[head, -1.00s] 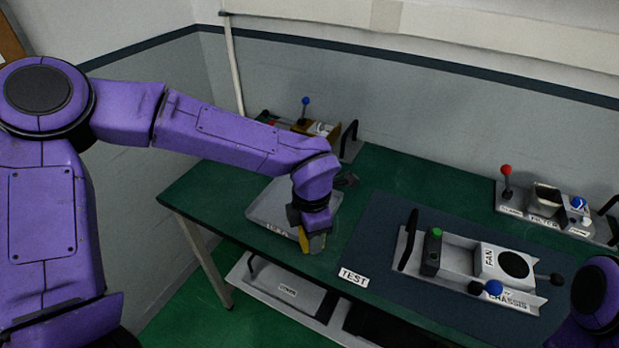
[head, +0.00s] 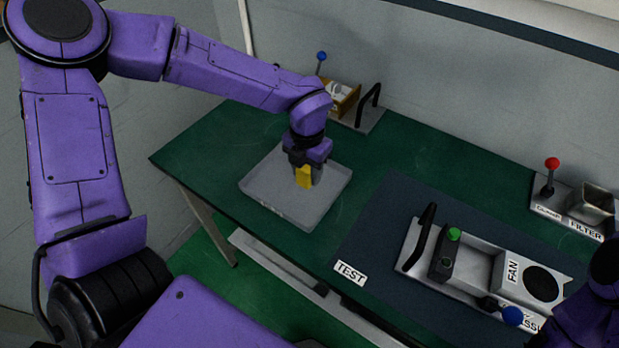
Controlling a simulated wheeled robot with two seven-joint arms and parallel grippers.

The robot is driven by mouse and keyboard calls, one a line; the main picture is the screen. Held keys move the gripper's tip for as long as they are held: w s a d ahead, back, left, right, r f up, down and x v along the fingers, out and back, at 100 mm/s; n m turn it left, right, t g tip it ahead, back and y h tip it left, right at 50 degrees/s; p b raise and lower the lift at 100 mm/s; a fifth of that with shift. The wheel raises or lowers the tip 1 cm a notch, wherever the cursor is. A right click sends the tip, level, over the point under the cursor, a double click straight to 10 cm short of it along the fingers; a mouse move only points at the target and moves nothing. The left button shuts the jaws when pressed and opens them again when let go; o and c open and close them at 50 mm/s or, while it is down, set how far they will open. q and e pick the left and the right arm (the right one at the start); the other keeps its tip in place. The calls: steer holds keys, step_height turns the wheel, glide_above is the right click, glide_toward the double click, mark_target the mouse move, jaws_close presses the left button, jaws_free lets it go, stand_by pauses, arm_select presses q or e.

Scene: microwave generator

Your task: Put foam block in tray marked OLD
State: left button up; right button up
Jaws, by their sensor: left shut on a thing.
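My left gripper (head: 308,172) is shut on a yellow block (head: 303,177), which I take to be the foam block. The gripper points down over a shallow grey tray (head: 265,187) on the green table. The block shows against the tray's inside; I cannot tell if it touches the floor of the tray. The gripper hides part of the tray, and no marking on the tray can be read now. Only part of my right arm shows at the lower right; its gripper is out of view.
A blue mat labelled TEST (head: 350,273) bears a chassis with a FAN unit (head: 525,277) and a black handle. A holder with a FILTER part (head: 592,205) and red-knobbed lever stands at right. The middle back of the table is clear.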

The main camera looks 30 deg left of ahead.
mark_target(305, 180)
arm_select(q)
steer(key=shift+s+a+f+b, duration=0.15)
steer(key=shift+f+b, duration=0.2)
steer(key=shift+f, duration=0.05)
steer(key=f+b, duration=0.2)
steer(key=f, duration=0.1)
steer(key=w+f+b, duration=0.1)
steer(key=shift+w+a+f+b, duration=0.1)
steer(key=shift+a+f+b, duration=0.1)
steer(key=shift+a+b, duration=0.15)
steer(key=shift+r, duration=0.15)
steer(key=shift+c, duration=0.9)
steer(key=shift+s+r, duration=0.15)
steer(key=shift+s, duration=0.05)
steer(key=shift+d, duration=0.1)
steer(key=o, duration=1.2)
steer(key=shift+w+f, duration=0.15)
steer(key=shift+f, duration=0.1)
steer(key=shift+r, duration=0.15)
